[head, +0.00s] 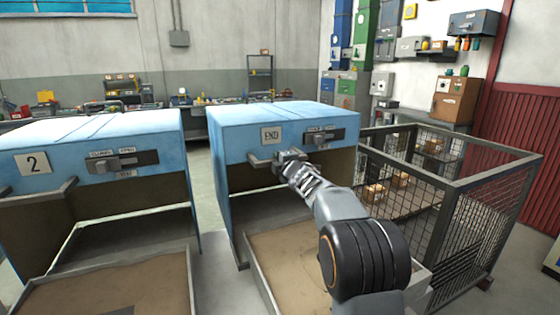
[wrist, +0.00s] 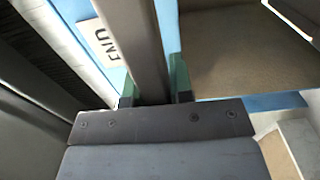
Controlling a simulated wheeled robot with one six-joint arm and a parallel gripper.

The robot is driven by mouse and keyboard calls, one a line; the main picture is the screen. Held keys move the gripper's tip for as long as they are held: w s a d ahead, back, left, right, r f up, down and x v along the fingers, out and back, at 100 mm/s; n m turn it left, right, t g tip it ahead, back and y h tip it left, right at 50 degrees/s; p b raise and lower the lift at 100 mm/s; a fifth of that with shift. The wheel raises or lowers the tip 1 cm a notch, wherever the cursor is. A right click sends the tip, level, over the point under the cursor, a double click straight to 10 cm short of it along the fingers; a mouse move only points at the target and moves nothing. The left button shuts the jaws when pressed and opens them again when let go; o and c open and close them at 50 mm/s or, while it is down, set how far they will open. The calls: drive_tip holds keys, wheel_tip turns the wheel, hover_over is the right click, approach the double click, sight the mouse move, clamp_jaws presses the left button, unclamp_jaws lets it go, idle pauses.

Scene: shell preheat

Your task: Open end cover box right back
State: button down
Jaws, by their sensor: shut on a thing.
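The END box has a blue cover (head: 235,125) with a white END label (head: 271,134) on its front. The label also shows in the wrist view (wrist: 108,42). A grey bar handle (head: 260,161) sits below the label. My gripper (head: 290,158) is shut on this handle, and its fingers hide part of it. In the wrist view the bar (wrist: 143,45) runs between my two fingertips (wrist: 153,88). The front of the blue cover stands above a dark opening, with a brown-floored tray (head: 285,245) below and in front. My arm hides part of the tray.
A similar blue box marked 2 (head: 33,163) stands to the left, with a narrow floor gap between. A wire mesh cage (head: 475,215) holding small boxes stands close on the right. A cluttered workbench (head: 185,102) runs along the back wall.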

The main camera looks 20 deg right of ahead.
drive_tip(key=c, duration=1)
unclamp_jaws()
drive_tip(key=shift+s, duration=0.15)
drive_tip(key=s+d+b, duration=0.1)
drive_tip(key=s, duration=1.2)
drive_tip(key=shift+s+d, duration=0.25)
